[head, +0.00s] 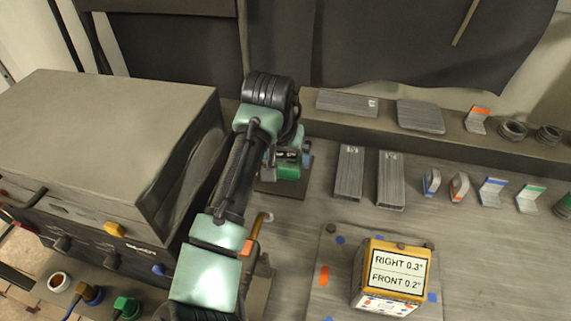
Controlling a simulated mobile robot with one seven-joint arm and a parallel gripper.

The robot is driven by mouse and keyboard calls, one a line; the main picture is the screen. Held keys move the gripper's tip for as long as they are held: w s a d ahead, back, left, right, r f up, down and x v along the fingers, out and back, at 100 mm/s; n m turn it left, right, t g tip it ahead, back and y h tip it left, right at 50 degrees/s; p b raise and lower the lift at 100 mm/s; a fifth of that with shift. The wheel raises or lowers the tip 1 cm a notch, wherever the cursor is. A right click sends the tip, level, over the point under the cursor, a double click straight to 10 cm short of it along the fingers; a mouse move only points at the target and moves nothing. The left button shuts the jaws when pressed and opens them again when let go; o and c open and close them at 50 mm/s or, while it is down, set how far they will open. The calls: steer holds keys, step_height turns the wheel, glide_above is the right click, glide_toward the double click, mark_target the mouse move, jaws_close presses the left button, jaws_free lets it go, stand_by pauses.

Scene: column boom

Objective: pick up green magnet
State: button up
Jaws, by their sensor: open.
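A green block (289,171), which looks like the green magnet, sits at the back of the bench by a dark plate (280,189). My arm partly hides it. My gripper (283,160) is at the end of the arm, right at or just above the green block. Its fingers are small and mostly hidden by my wrist, and I cannot tell whether they touch the block. The gripper is open.
A large grey machine (110,140) stands close on the left. Metal bars (349,172), angle brackets (492,191) and rings lie to the right. A yellow level box (390,275) sits on a plate in front. A raised ledge (390,125) runs behind.

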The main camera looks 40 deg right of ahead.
steer(key=shift+w+d+f, duration=0.1)
steer(key=shift+d+f, duration=0.05)
steer(key=shift+f, duration=0.2)
steer(key=shift+r, duration=0.15)
jaws_close()
